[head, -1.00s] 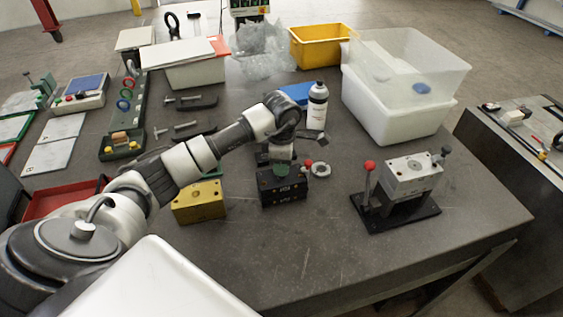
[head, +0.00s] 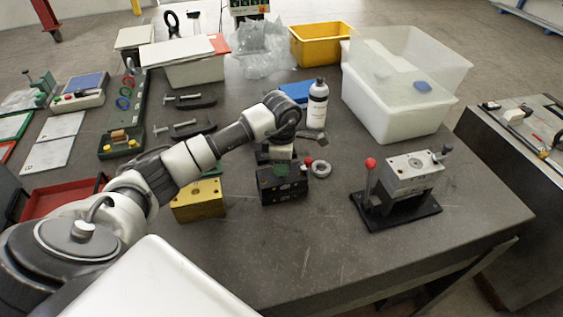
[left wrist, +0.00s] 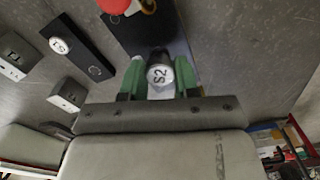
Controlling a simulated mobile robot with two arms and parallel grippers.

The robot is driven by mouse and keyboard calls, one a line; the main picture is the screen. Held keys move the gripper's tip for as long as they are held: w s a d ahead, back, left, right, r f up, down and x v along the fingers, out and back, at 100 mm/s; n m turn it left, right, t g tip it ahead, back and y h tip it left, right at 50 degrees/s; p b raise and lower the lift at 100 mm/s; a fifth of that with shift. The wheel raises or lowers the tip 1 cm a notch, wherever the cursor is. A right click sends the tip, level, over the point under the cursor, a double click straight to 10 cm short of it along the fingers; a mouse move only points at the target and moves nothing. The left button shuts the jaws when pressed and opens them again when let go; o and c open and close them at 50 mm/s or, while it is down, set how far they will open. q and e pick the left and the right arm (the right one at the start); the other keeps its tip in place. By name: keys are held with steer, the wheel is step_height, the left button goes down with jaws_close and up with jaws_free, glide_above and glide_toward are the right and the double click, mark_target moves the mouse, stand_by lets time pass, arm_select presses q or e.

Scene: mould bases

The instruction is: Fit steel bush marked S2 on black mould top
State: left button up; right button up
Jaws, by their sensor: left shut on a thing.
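The black mould (head: 284,192) sits on the grey table, near the middle of the head view. My left gripper (head: 282,167) comes down over its top with green fingers. In the left wrist view the left gripper (left wrist: 160,82) is shut on the steel bush (left wrist: 160,74), a round piece with S2 on its pale end face. In the head view the fingers hide the bush. I cannot tell whether the bush is touching the mould or in a hole. My right gripper is not in view.
A yellow mould block (head: 199,203) stands left of the black one. A red knob (head: 308,160) and a metal ring (head: 321,169) are close on the right. A bottle (head: 317,105) stands behind. A lever fixture (head: 410,172) stands right; the table front is clear.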

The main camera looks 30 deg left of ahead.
arm_select(q)
steer(key=shift+f+b, duration=0.7)
steer(key=shift+f, duration=0.15)
stand_by(0.3)
steer(key=o, duration=1)
